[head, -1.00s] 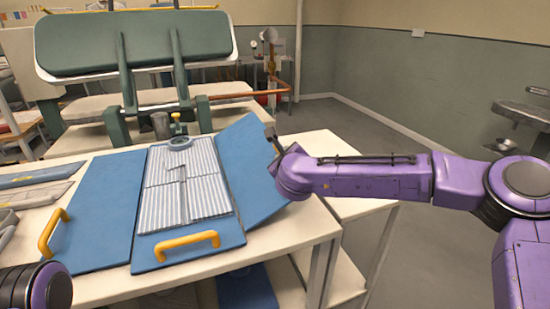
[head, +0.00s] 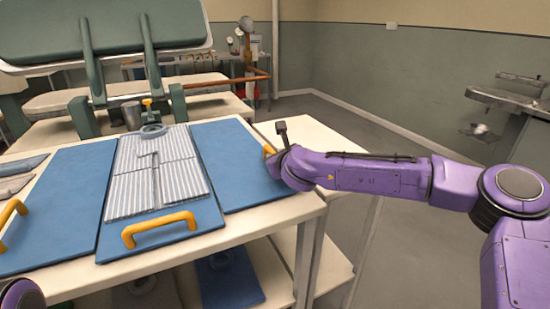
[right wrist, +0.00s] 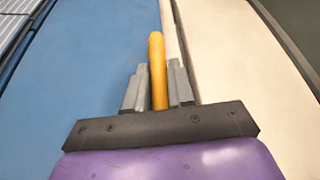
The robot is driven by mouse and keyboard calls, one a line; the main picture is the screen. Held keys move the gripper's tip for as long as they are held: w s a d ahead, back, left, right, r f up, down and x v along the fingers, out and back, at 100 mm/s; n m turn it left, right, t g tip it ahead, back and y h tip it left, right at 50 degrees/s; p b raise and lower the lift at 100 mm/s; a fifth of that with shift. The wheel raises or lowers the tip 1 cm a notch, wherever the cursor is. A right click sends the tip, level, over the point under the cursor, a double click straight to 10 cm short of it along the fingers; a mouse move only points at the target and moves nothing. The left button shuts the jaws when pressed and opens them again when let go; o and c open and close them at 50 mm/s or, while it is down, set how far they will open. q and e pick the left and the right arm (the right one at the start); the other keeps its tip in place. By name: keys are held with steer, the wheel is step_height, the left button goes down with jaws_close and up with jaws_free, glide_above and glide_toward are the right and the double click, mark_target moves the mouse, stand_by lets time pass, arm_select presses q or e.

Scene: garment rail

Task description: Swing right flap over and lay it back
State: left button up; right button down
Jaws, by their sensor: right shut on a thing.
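A blue folding board lies on the cream table. A folded blue-and-white striped shirt (head: 157,175) lies on its centre panel (head: 160,248). The right flap (head: 232,165) now lies open to the right, looking flat or nearly flat beside the centre panel. My right gripper (right wrist: 157,88) is shut on the right flap's yellow handle (right wrist: 157,60) at its outer edge. In the head view my right arm hides most of that handle (head: 268,150). The left flap (head: 55,205) lies flat. My left gripper is out of view; only part of my left arm shows at the bottom left corner.
The cream table (head: 300,205) has a narrow bare strip right of the flap. A green press (head: 100,35) stands behind the board. A lower shelf holds another blue board (head: 228,280). A metal sink-like fixture (head: 510,95) is on the right wall. Open floor lies right.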

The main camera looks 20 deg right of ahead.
steer(key=shift+f, duration=0.3)
steer(key=c, duration=1.1)
jaws_free()
steer(key=shift+d, duration=0.1)
steer(key=shift+o, duration=0.2)
steer(key=shift+s, duration=0.1)
steer(key=v, duration=1)
steer(key=shift+s+r+b, duration=0.1)
steer(key=shift+s+b, duration=0.1)
steer(key=shift+b, duration=0.1)
